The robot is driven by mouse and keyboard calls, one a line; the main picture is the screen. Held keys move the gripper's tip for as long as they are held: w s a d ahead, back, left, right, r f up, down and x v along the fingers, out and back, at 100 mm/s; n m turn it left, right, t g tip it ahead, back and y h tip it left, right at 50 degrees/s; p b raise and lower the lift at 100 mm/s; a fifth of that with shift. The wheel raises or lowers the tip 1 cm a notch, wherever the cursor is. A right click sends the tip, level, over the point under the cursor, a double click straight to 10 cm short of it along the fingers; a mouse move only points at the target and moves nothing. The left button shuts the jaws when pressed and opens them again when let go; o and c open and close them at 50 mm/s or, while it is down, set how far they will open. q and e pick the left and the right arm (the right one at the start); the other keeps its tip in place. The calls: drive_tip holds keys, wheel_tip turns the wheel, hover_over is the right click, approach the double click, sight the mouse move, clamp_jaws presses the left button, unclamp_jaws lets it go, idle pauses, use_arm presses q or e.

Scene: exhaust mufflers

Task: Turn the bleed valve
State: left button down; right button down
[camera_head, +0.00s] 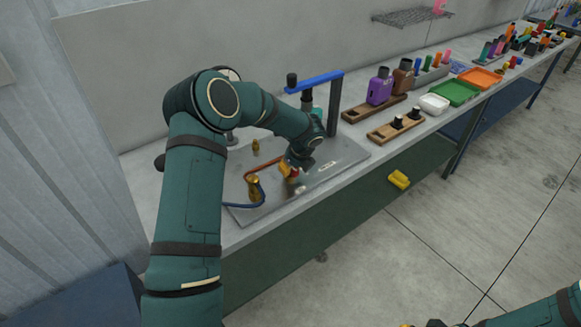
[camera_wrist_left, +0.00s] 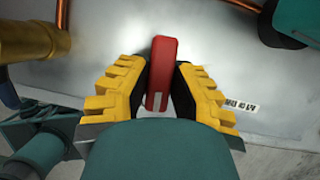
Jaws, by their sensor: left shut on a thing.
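My left gripper (camera_head: 289,169), with yellow fingers, is low over the grey metal plate (camera_head: 333,152) on the bench. In the left wrist view my left gripper (camera_wrist_left: 160,90) has its two ridged yellow fingers on either side of a red lever (camera_wrist_left: 160,70), and it is shut on it. The lever looks like the bleed valve's handle. It stands upright in that view, with a pale mark near its lower end. Its base is hidden by the gripper. A small printed label (camera_wrist_left: 241,106) lies right of the fingers. My right arm (camera_head: 545,310) enters at the bottom right; its gripper is mostly cut off.
A brass fitting (camera_head: 254,188) with a copper pipe (camera_head: 262,164) and a blue hose (camera_head: 246,205) stands close left of my left gripper. A blue-topped frame (camera_head: 314,82) rises behind it. Wooden holders (camera_head: 395,127) and a white tray (camera_head: 433,104) stand right along the bench.

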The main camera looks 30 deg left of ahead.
use_arm(q)
drive_tip(key=n, duration=0.2)
drive_tip(key=n+g, duration=0.1)
drive_tip(key=n, duration=0.1)
drive_tip(key=shift+f+g, duration=0.1)
drive_tip(key=shift+g, duration=0.2)
drive_tip(key=n+g, duration=0.1)
drive_tip(key=n, duration=0.1)
drive_tip(key=n+p, duration=0.1)
drive_tip(key=n, duration=0.2)
drive_tip(key=shift+w+g, duration=0.1)
drive_tip(key=shift+g, duration=0.3)
drive_tip(key=n+g+h, duration=0.1)
drive_tip(key=n, duration=0.2)
drive_tip(key=shift+n, duration=0.3)
drive_tip(key=shift+f+n+g+h, duration=0.1)
drive_tip(key=shift+n+g+h, duration=0.55)
drive_tip(key=shift+n, duration=1.25)
drive_tip(key=shift+h, duration=0.25)
drive_tip(key=c, duration=0.8)
unclamp_jaws()
drive_tip(key=shift+w+a, duration=0.1)
